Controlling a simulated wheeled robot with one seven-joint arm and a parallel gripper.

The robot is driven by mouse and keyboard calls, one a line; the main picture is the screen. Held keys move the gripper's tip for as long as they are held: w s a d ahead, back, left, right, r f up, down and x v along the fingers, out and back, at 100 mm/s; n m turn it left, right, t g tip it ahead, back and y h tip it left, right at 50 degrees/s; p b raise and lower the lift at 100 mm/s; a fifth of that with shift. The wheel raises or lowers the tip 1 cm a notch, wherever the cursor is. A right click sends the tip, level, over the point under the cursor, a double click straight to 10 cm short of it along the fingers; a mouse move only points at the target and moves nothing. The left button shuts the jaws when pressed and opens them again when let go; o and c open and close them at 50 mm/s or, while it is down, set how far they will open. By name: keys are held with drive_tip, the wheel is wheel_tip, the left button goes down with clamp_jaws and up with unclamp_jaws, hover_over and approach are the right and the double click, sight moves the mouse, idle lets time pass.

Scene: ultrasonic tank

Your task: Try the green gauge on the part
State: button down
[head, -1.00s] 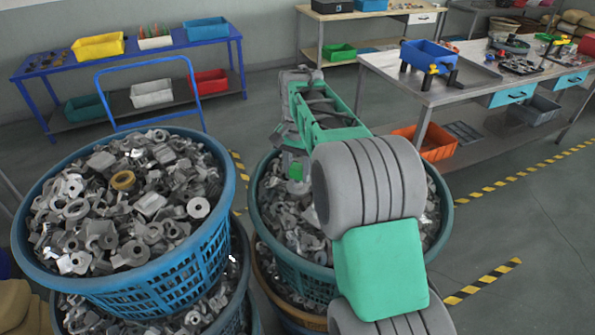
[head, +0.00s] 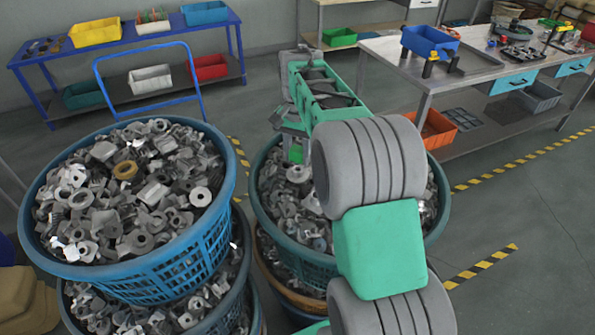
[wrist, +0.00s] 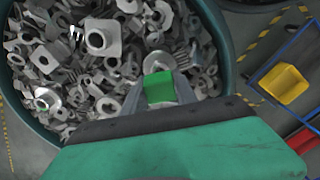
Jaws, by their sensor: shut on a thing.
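My gripper (wrist: 160,100) is shut on the green gauge (wrist: 158,88), a small bright green block held between the two grey fingers in the wrist view. In the head view the gauge (head: 295,153) shows as a small green patch below my gripper (head: 292,135), over the left side of the right basket (head: 272,238). That basket is full of loose grey metal parts (wrist: 100,38). A round grey part (wrist: 158,64) shows just beyond the gauge in the wrist view. I cannot tell which part the gauge is for, or whether it touches anything. My arm hides much of the basket.
A blue basket (head: 150,278) heaped with similar parts stands close on the left, stacked on another. A steel workbench (head: 440,85) with a blue bin (head: 430,41) stands back right. A blue shelf (head: 150,38) is back left. Floor at right is clear.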

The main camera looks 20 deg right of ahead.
drive_tip(key=shift+r, duration=0.45)
wheel_tip(320, 180, up, 4)
drive_tip(key=p, duration=0.3)
drive_tip(key=shift+r+p, duration=0.1)
drive_tip(key=shift+p, duration=0.2)
drive_tip(key=shift+d, duration=0.15)
